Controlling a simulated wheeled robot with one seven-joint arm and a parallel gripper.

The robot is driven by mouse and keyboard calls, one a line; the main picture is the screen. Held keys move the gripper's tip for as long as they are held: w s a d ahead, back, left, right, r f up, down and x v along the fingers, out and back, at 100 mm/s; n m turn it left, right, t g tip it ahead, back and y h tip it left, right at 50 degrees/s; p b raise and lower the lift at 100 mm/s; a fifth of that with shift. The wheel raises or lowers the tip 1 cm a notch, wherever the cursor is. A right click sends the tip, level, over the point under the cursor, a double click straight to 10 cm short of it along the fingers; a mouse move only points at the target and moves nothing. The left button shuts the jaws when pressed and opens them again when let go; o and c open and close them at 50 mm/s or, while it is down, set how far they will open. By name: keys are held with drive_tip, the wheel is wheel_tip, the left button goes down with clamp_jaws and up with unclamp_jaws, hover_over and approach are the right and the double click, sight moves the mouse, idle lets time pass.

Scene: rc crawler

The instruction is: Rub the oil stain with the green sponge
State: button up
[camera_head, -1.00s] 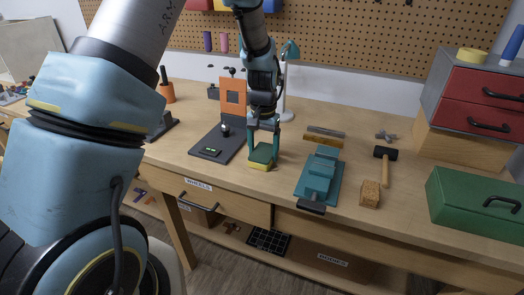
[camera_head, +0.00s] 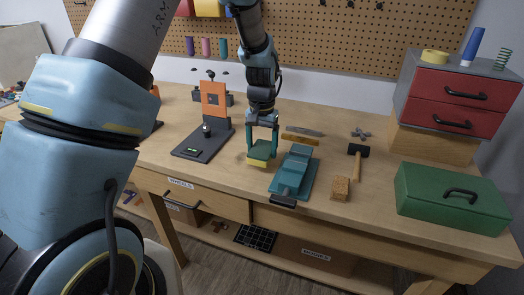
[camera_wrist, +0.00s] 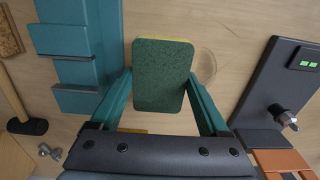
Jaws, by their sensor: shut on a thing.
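The green sponge (camera_head: 260,150) has a green top and a yellow underside. My gripper (camera_head: 262,138) points down over the bench and is shut on it, one finger on each side. In the wrist view the sponge (camera_wrist: 163,75) sits between the two teal fingers of my gripper (camera_wrist: 160,82), its green face towards the camera. A faint round stain (camera_wrist: 206,66) shows on the wood just right of the sponge in the wrist view; the sponge may hide part of it. I cannot tell whether the sponge touches the bench.
A teal vise (camera_head: 293,175) stands close to the right of the sponge, and a dark board (camera_head: 195,147) with an orange plate (camera_head: 214,98) to the left. A mallet (camera_head: 357,163), cork block (camera_head: 340,188), green toolbox (camera_head: 450,198) and red drawer unit (camera_head: 450,88) are farther right.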

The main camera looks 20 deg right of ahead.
sight(261, 148)
drive_tip(key=shift+r+p, duration=1.4)
drive_tip(key=shift+r, duration=1.15)
drive_tip(key=shift+w+a, duration=0.1)
